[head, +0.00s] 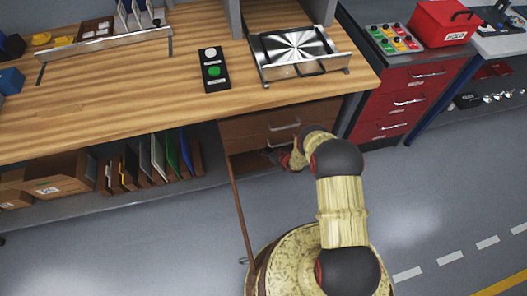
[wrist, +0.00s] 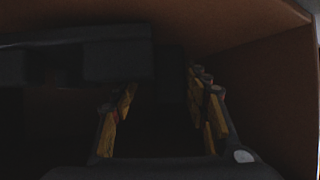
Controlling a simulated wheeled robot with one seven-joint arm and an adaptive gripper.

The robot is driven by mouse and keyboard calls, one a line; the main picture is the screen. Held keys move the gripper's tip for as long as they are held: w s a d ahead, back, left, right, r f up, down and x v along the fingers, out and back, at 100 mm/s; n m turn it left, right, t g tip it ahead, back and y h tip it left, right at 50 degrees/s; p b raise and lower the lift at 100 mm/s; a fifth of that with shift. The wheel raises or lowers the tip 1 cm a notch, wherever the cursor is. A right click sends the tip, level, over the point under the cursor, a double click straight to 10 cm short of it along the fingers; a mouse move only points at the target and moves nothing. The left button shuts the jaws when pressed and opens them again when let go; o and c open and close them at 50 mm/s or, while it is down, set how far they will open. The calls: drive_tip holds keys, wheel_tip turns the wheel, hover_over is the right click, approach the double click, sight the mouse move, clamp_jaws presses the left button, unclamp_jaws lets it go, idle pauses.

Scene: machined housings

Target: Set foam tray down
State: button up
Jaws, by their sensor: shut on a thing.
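My gripper (wrist: 164,105) shows in the wrist view with its yellowish fingers apart, one on each side of a very dark thing. It is shut on this thing, taken to be the foam tray (wrist: 165,128), whose outline is lost in shadow. A dark, straight-edged block (wrist: 80,62) lies at the upper left of that view; I cannot tell whether it belongs to the tray. In the head view my arm reaches into the dark opening (head: 250,162) under the bench drawer. The fingers and tray are hidden there. Contact with a surface below cannot be seen.
Brown walls (wrist: 270,85) close in on the right and above in the wrist view. An open door (head: 238,215) stands left of my arm. The drawer (head: 270,125) is above the opening. A red cabinet (head: 405,95) stands to the right.

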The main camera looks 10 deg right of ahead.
drive_tip(key=shift+s+f+b, duration=0.1)
drive_tip(key=shift+f+b, duration=0.25)
drive_tip(key=shift+f, duration=1)
drive_tip(key=shift+f, duration=0.1)
drive_tip(key=o, duration=1.2)
drive_tip(key=shift+p+v, duration=2.35)
drive_tip(key=shift+v, duration=3.7)
